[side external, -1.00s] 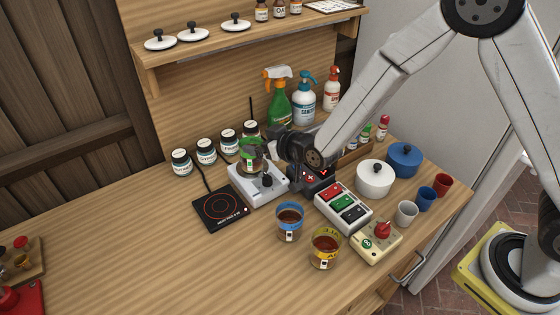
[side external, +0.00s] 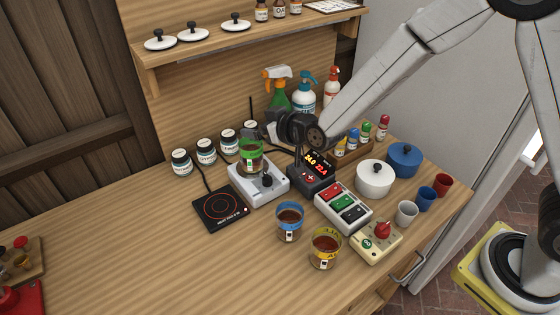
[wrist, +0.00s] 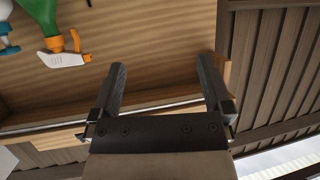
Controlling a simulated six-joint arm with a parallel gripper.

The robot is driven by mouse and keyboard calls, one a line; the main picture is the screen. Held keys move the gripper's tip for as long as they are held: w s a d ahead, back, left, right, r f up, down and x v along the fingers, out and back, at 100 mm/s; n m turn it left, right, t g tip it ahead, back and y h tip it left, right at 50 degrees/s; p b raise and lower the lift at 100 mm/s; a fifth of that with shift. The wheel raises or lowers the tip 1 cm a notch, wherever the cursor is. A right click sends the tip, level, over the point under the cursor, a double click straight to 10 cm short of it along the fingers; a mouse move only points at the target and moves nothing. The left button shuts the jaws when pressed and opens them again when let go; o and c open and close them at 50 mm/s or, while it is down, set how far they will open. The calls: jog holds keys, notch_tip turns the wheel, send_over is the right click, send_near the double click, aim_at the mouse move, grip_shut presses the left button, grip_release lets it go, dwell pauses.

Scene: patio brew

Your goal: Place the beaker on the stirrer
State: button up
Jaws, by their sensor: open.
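A green-banded beaker (side external: 250,157) with dark liquid stands upright on the white stirrer (side external: 258,195), on the plate behind its black knob. My gripper (side external: 262,133) is just above and right of this beaker in the side view and looks apart from it. In the wrist view my gripper (wrist: 165,85) has its two fingers spread with nothing between them. No beaker shows in the wrist view. A blue-banded beaker (side external: 289,222) and a yellow-banded beaker (side external: 325,249) stand on the table in front.
A black hot plate (side external: 220,208) lies left of the stirrer. A display box (side external: 311,175) and a switch box (side external: 343,207) stand to its right. Several jars (side external: 206,152) and spray bottles (side external: 279,96) line the back. The table's left middle is clear.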

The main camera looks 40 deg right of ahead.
jog(key=s+d+f+m+g+h, duration=0.1)
jog(key=s+d+g, duration=0.4)
jog(key=s+d, duration=0.3)
jog(key=s+d+f+m+g+h, duration=0.1)
jog(key=s+d+g, duration=0.4)
jog(key=s, duration=1.1)
jog(key=d+f, duration=0.1)
jog(key=d, duration=0.2)
jog(key=shift+f+g+h, duration=0.15)
jog(key=shift+g+h, duration=0.15)
jog(key=shift+w, duration=0.1)
